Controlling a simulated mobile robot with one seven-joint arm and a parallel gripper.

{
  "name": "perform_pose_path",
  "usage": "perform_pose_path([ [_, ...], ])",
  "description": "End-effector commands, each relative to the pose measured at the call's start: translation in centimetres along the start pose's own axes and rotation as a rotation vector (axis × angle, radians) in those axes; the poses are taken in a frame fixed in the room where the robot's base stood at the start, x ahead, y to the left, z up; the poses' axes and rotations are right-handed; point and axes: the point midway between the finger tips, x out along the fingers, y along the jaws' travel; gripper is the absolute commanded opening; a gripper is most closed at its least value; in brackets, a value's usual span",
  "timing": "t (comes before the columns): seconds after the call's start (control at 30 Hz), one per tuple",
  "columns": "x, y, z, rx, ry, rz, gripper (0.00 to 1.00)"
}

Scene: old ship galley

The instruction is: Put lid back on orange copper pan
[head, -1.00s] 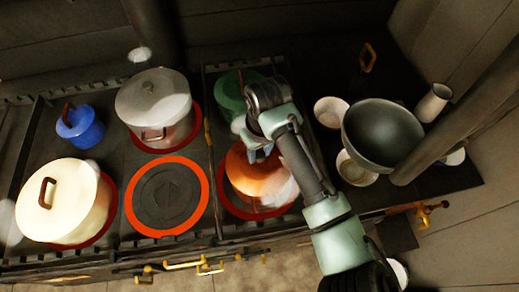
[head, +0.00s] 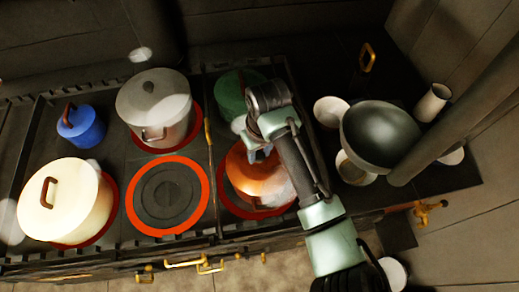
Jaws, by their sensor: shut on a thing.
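The orange copper pan (head: 258,182) sits on the right front burner of the stove. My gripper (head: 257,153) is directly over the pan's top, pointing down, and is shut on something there. The held part is hidden by the fingers and wrist; it is likely the lid, but I cannot make out its edge apart from the pan. I cannot tell whether the lid rests on the rim or is just above it.
A green pot (head: 230,92) stands close behind my gripper. A grey pot (head: 155,108), a blue pot (head: 82,127) and a cream pot (head: 62,203) stand to the left. An empty red-ringed burner (head: 168,195) lies beside the pan. A large bowl (head: 381,135) and white cups are at right.

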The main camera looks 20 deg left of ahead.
Motion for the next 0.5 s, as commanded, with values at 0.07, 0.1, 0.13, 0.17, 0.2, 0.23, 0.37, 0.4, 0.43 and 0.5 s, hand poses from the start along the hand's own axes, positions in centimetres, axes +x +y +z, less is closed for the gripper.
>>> perform_pose_path([
  [0.07, -0.05, 0.01, -0.02, 0.000, 0.000, 0.000, 0.00],
  [0.1, -0.04, 0.03, -0.02, 0.000, 0.001, 0.001, 0.00],
  [0.13, -0.03, 0.03, -0.02, 0.000, 0.001, 0.001, 0.00],
  [0.17, -0.03, 0.04, -0.02, 0.000, 0.001, 0.001, 0.00],
  [0.2, -0.03, 0.04, -0.02, 0.000, 0.001, 0.001, 0.00],
  [0.23, -0.03, 0.04, -0.02, 0.000, 0.001, 0.001, 0.00],
  [0.37, -0.03, 0.04, -0.02, 0.000, 0.001, 0.001, 0.00],
  [0.4, -0.03, 0.04, -0.02, 0.000, 0.001, 0.001, 0.42],
  [0.43, -0.03, 0.04, -0.02, 0.000, 0.001, 0.001, 0.47],
  [0.5, -0.03, 0.04, -0.02, -0.001, 0.001, 0.001, 0.60],
])
